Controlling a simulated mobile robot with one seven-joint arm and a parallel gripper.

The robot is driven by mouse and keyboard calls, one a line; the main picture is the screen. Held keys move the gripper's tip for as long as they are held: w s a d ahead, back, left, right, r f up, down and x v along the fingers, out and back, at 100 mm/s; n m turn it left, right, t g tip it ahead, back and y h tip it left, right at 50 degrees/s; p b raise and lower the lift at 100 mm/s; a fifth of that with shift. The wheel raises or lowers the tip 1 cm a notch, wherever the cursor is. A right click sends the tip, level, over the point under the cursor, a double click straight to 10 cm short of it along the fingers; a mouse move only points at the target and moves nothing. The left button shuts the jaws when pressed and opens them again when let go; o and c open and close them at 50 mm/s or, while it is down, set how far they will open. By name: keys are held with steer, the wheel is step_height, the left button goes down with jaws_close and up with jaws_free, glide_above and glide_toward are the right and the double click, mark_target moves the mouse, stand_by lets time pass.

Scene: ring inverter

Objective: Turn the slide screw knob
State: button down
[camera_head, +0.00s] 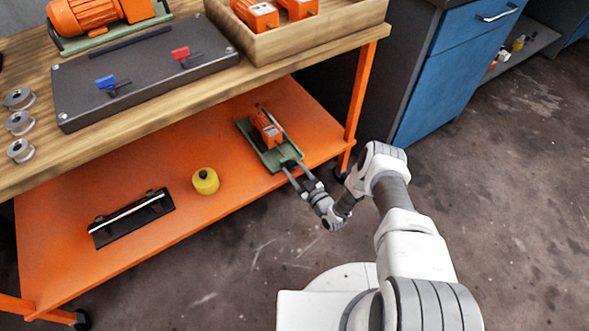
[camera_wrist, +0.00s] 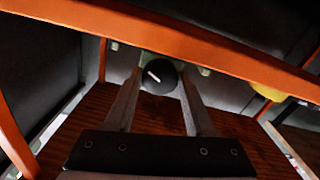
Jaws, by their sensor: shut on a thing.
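A dark round knob (camera_wrist: 158,76) with a white line across its face shows in the wrist view. The line is tilted. My gripper (camera_wrist: 160,84) has a finger on each side of the knob and is shut on it. In the head view my gripper (camera_head: 294,170) reaches the near end of a green slide base (camera_head: 284,157) on the lower orange shelf. An orange motor unit (camera_head: 265,128) sits on this base. The knob itself is too small and covered to make out in the head view.
The orange shelf (camera_head: 110,193) also holds a yellow round object (camera_head: 205,181) and a black plate with a light bar (camera_head: 131,217). A wooden tabletop (camera_head: 150,120) hangs above the shelf. An orange table leg (camera_head: 361,90) stands right of the slide base. Open floor lies in front.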

steer(key=n, duration=0.6)
steer(key=shift+n, duration=0.4)
stand_by(0.4)
steer(key=shift+c, duration=1.2)
jaws_free()
